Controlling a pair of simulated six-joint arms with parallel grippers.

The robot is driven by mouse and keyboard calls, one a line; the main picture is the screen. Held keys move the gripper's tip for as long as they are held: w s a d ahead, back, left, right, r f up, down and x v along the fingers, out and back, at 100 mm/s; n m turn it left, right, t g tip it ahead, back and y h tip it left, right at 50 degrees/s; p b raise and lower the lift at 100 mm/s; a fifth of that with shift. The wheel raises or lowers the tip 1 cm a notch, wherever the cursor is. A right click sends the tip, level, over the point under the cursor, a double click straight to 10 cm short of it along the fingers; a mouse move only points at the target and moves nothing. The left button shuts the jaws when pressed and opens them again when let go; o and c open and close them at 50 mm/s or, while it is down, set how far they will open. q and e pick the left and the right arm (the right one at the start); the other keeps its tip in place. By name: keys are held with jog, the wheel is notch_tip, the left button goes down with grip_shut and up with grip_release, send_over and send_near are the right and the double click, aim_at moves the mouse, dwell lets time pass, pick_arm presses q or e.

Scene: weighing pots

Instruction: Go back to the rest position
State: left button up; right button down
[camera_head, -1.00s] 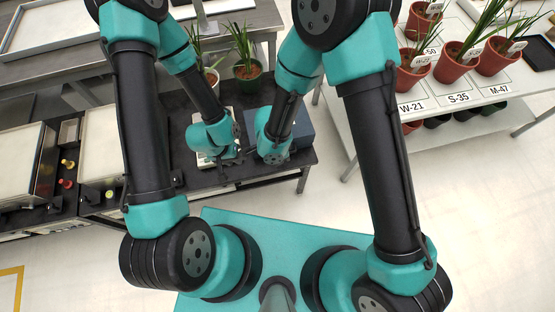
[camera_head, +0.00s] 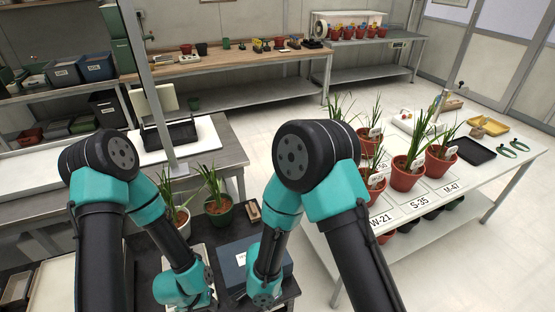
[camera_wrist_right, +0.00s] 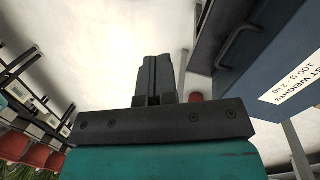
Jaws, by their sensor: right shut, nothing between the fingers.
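My left arm bends down over the dark bench, and its gripper (camera_head: 211,301) is small and low in the head view, beside the scale. Its jaw opening is too unclear to read. My right arm hangs beside it, over the blue-grey weights box. In the right wrist view my right gripper (camera_wrist_right: 153,75) has its two fingers together with nothing between them. The weights box (camera_head: 232,262), labelled as test weights, also shows at the right of the wrist view (camera_wrist_right: 262,75), apart from the fingers.
A white pot (camera_head: 182,226) and a green pot (camera_head: 219,216) with plants stand behind my grippers. A white table (camera_head: 465,200) at right carries several red potted plants, a black tray (camera_head: 475,151) and a yellow tray (camera_head: 489,127). Pale floor lies between the tables.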

jog(key=d+f+n+t+y, duration=0.1)
jog(key=d+f+n+y, duration=0.1)
jog(key=d, duration=1.1)
jog(key=d+f+n+t+y, duration=0.2)
jog(key=d+n, duration=0.3)
jog(key=d, duration=0.8)
jog(key=shift+f+n, duration=0.2)
jog(key=shift+n, duration=0.1)
jog(key=shift+d, duration=0.1)
